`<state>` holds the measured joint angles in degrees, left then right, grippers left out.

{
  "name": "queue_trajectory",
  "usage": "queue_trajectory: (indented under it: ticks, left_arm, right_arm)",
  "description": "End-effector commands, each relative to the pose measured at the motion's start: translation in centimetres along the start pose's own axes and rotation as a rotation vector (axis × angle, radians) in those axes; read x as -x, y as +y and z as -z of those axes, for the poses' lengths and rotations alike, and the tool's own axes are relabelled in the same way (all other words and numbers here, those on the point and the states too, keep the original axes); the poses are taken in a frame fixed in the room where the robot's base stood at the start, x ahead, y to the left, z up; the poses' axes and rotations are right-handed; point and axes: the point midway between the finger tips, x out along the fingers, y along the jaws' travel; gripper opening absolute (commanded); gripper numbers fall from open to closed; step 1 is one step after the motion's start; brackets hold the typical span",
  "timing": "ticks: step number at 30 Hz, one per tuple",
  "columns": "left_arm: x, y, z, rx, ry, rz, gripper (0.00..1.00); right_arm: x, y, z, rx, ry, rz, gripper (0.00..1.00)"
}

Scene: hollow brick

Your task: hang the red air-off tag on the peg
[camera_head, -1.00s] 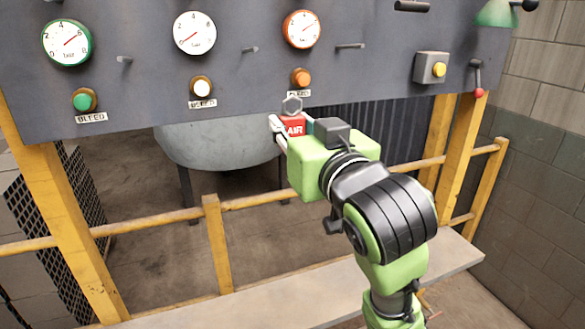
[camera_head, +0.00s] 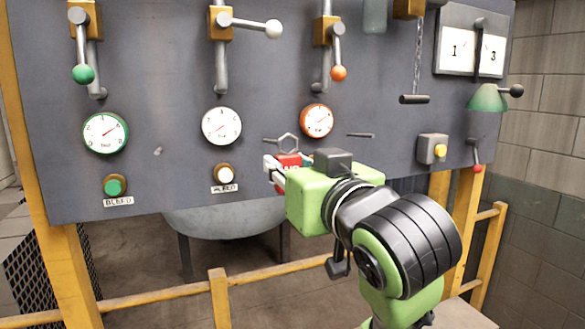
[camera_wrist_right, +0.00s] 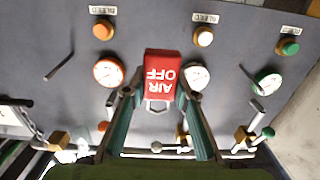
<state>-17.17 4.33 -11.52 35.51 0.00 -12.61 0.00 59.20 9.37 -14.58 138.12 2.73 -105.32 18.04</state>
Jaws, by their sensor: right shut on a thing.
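My right gripper (camera_head: 283,172) is shut on the red air-off tag (camera_head: 291,161) and holds it in front of the dark panel. The tag's hexagonal ring (camera_head: 288,143) points up, just left of and below the orange gauge. A thin grey peg (camera_head: 270,139) shows beside the ring; I cannot tell whether they touch. Another peg (camera_head: 360,134) is right of the orange gauge, and a short one (camera_head: 157,151) is between the green and white gauges. In the right wrist view the tag (camera_wrist_right: 161,75) reads AIR OFF upside down between the fingers. The left gripper is not in view.
The panel (camera_head: 60,175) carries gauges, such as the orange-rimmed gauge (camera_head: 317,120), and bleed buttons (camera_head: 226,174). Levers with knobs (camera_head: 272,29) stick out above. A yellow button box (camera_head: 432,149) and a red-knobbed lever (camera_head: 476,157) are at right. A yellow rail (camera_head: 150,298) runs below.

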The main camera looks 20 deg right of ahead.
Motion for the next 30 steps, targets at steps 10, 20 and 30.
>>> queue_trajectory:
  ticks: [10,20,30]
  left_arm:
    - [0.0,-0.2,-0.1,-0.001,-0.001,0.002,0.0]
    - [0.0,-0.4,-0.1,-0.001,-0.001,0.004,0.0]
    - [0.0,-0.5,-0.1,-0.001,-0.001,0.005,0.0]
  right_arm:
    - [-2.1,0.1,-0.3,0.0,-0.002,-0.001,0.08]
    - [-4.1,0.1,-0.5,0.001,-0.002,-0.001,0.08]
    - [-6.1,0.1,-0.7,0.001,-0.002,-0.001,0.08]
